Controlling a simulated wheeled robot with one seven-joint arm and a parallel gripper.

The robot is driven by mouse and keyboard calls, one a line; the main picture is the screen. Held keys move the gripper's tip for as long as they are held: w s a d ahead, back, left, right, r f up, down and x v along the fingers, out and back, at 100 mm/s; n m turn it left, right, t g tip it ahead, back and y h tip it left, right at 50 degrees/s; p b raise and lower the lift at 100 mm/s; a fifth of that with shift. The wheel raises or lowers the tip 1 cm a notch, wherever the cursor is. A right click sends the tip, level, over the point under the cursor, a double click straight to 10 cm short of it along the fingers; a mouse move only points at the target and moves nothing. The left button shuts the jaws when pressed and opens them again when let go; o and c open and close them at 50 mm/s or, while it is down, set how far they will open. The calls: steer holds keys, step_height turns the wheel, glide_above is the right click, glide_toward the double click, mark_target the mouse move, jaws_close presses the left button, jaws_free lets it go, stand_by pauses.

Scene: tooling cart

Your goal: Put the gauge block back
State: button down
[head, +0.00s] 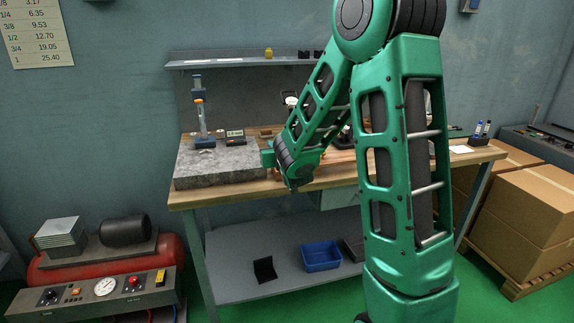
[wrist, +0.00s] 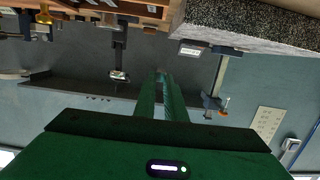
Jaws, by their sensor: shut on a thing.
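My gripper (wrist: 162,78) shows in the wrist view, its two green fingers close together. A narrow grey sliver, which I take for the gauge block (wrist: 162,88), shows between them; most of it is hidden by the fingers. In the head view my gripper (head: 267,157) is low at the right end of the granite plate (head: 215,173), and its fingertips are hard to make out. The wrist view is upside down. A wooden case (wrist: 130,10) with slots and small pieces shows at its top edge, left of the granite plate (wrist: 240,28).
A height gauge (head: 201,115) and a small dark display box (head: 235,137) stand on the granite. A shelf (head: 240,62) runs along the wall behind the bench (head: 195,196). A microscope-like stand (wrist: 119,50) shows in the wrist view. My arm covers the bench's middle in the head view.

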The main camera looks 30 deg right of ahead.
steer(key=d+f, duration=0.1)
steer(key=d, duration=0.1)
steer(key=d+f, duration=0.1)
steer(key=d, duration=0.1)
steer(key=d+f, duration=0.1)
steer(key=d, duration=0.1)
steer(key=shift+f, duration=0.25)
steer(key=shift+s+f, duration=0.1)
steer(key=shift+f, duration=1.9)
steer(key=shift+a+f, duration=0.1)
steer(key=shift+f, duration=0.5)
steer(key=c, duration=1.8)
jaws_free()
